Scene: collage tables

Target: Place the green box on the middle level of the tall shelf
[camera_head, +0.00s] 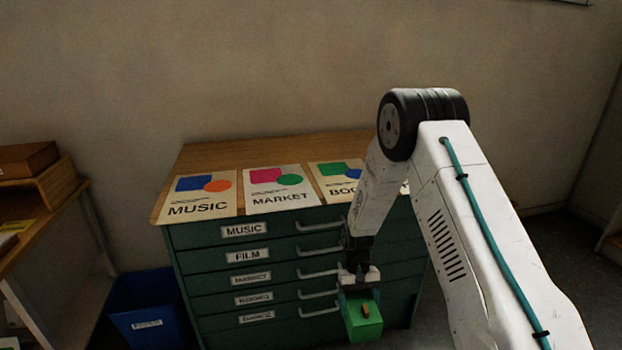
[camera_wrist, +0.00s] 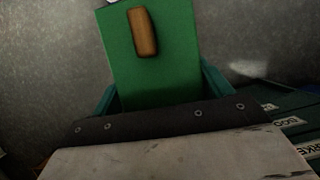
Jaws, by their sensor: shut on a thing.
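The green box (camera_head: 364,322) hangs in my gripper (camera_head: 358,276), in front of the right side of the drawer cabinet in the head view. It has a small brown handle or knob on its face. In the wrist view the green box (camera_wrist: 165,70) fills the upper middle, with the brown piece on it and teal finger parts at both sides. My gripper is shut on the box and holds it off the floor. The tall shelf cannot be made out for certain; only a shelf edge (camera_head: 611,245) shows at the far right.
A green drawer cabinet (camera_head: 215,270) with labelled drawers and protruding handles stands close behind the box. Posters such as MUSIC (camera_head: 198,195) lie on its wooden top. A blue bin (camera_head: 148,300) stands to its left, beside a wooden table (camera_head: 40,225). Floor shows at the right.

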